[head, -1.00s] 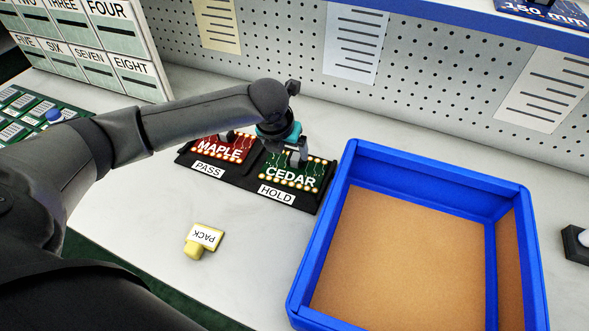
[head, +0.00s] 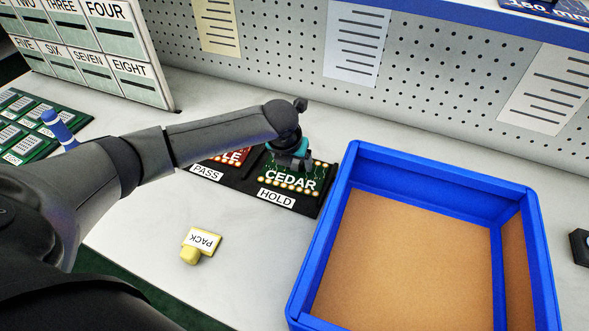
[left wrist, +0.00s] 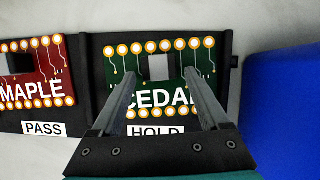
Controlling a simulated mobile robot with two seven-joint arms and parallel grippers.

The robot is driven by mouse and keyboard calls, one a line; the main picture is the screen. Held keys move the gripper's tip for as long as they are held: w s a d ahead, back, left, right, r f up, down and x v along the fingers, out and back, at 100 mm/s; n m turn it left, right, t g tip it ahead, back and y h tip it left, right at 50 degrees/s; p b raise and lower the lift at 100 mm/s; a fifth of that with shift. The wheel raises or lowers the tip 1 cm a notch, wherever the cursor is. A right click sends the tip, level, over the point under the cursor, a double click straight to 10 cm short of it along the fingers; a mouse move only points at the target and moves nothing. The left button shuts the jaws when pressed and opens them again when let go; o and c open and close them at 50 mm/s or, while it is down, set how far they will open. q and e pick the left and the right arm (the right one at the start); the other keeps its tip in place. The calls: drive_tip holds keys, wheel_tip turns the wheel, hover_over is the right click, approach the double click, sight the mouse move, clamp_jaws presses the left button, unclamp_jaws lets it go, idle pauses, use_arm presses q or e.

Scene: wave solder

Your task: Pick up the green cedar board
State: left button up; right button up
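The green cedar board (head: 292,180) lies in the right bay of a black tray (head: 236,180), above the HOLD label. In the left wrist view the cedar board (left wrist: 158,82) shows a grey chip at its middle and gold pads along its edges. My left gripper (head: 287,163) is over the board's back part; its fingers (left wrist: 158,85) are spread wide with nothing between them but the view of the board. I cannot tell whether the fingertips touch the board. My right gripper is not in view.
The red maple board (left wrist: 32,80) lies in the tray's left bay, above PASS. A blue bin (head: 345,225) with a brown floor stands close to the tray's right. Numbered slots (head: 90,40) stand at the back left.

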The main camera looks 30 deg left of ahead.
use_arm(q)
clamp_jaws()
idle(0.4)
